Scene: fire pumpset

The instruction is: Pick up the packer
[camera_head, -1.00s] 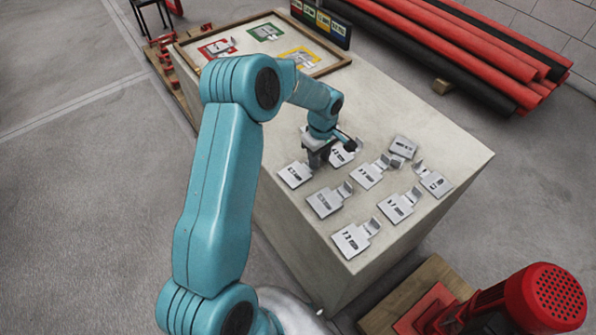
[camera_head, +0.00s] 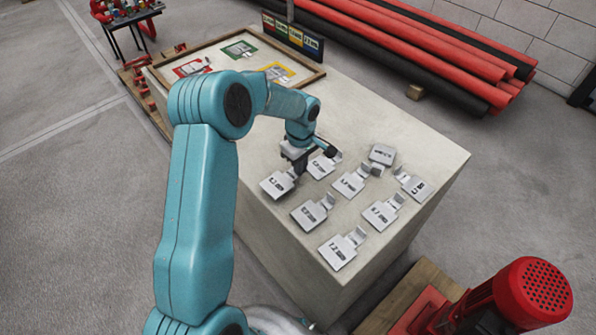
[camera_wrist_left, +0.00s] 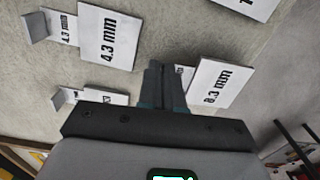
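The packers are pale metal plates with printed sizes and upturned tabs, spread over the top of a concrete block (camera_head: 420,150). My left gripper (camera_head: 297,163) is at the tab end of one packer (camera_head: 277,184), which reads 8.3 mm in the left wrist view (camera_wrist_left: 222,82). The gripper's dark fingers (camera_wrist_left: 164,84) are close together, right beside that plate. They hide most of its tab, so I cannot tell whether they grip it. The plate looks roughly flat, at or near the surface. A 4.3 mm packer (camera_wrist_left: 110,38) lies apart from it. My right gripper is out of view.
Several other packers, such as one (camera_head: 343,250) near the front edge, lie close by. A wooden-framed tray (camera_head: 225,97) with coloured patches is at the back, beside a labelled panel (camera_head: 292,37). Red pipes (camera_head: 410,45) lie behind; a red motor (camera_head: 530,297) stands front right.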

